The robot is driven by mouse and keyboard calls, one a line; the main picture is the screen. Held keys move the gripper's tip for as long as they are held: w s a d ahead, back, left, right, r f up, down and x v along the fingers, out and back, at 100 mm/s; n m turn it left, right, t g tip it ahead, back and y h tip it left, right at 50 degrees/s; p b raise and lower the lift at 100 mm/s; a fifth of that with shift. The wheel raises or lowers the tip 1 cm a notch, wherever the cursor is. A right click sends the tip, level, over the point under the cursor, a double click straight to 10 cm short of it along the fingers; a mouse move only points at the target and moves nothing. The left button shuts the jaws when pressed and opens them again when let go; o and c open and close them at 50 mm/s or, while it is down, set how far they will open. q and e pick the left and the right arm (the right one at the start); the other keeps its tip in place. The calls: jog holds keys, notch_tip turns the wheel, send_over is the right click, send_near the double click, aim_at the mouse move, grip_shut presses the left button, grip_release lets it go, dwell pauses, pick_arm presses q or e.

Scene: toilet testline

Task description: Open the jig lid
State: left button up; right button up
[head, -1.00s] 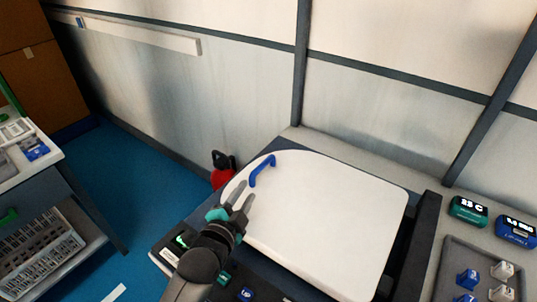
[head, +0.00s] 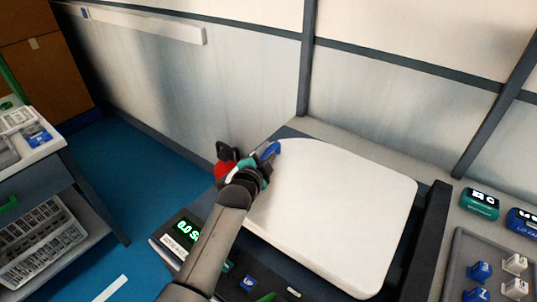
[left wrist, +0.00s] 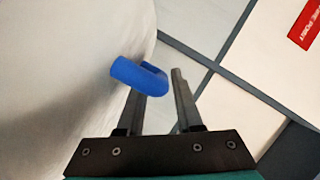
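The jig lid (head: 335,205) is a large white rounded panel lying closed over the dark jig in the head view. Its blue handle (head: 271,150) is at the far left edge of the lid, partly hidden by my gripper. My left gripper (head: 262,165) is right at the handle. In the left wrist view, the handle (left wrist: 140,73) crosses in front of the left finger and curves into the gap between the fingers. The fingers of my left gripper (left wrist: 157,85) are apart, and the handle is not clamped. My right gripper is not in view.
A green-lit display (head: 187,229) and buttons line the jig's near side. A red object (head: 224,168) stands behind its left corner. A grey tray (head: 480,262) with small blue and white parts is at the right. The wall rises behind the lid.

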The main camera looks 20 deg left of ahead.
pick_arm(q)
jog(key=shift+w+f, duration=0.1)
jog(key=shift+w, duration=0.55)
grip_shut()
dwell(1.1)
